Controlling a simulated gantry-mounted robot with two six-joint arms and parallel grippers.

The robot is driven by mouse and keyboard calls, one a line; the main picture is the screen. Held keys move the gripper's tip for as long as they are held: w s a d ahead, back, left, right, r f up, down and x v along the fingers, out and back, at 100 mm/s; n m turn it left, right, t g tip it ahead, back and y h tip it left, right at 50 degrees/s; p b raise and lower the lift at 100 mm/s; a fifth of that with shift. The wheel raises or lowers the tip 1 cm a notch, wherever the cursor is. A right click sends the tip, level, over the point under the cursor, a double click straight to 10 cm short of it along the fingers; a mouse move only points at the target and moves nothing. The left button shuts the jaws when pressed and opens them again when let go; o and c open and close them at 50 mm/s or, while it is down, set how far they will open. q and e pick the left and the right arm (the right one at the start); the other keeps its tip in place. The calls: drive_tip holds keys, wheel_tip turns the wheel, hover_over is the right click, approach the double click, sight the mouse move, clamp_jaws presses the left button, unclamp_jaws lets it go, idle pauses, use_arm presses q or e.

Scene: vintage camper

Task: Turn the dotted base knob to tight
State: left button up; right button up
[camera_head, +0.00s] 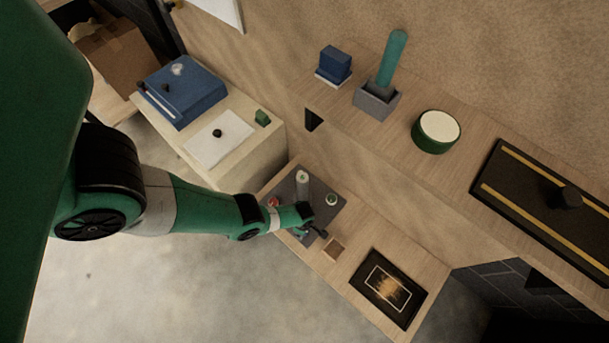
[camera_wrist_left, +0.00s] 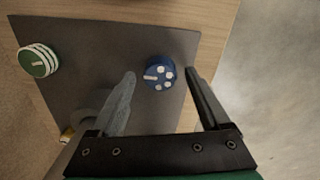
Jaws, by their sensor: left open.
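The dotted knob (camera_wrist_left: 157,74) is blue with several white dots and a white pointer bar. It sits on a dark grey plate (camera_wrist_left: 100,45) on the wooden counter. In the left wrist view its pointer bar lies toward the left of the picture. My left gripper (camera_wrist_left: 160,75) is open, with one finger on each side of the knob and visible gaps between. Whether the fingers reach down to the knob's height is hard to tell. In the head view the left gripper (camera_head: 318,231) is over the plate's near right part and hides the knob. My right gripper is not in view.
A green knob with white stripes (camera_wrist_left: 38,61) is at the plate's left in the wrist view. In the head view a pale upright cylinder (camera_head: 302,179) and a red item (camera_head: 273,202) are on the plate. A dark framed panel (camera_head: 388,288) lies to the right.

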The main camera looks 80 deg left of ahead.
use_arm(q)
drive_tip(key=shift+f, duration=0.2)
drive_tip(key=shift+c, duration=0.2)
clamp_jaws()
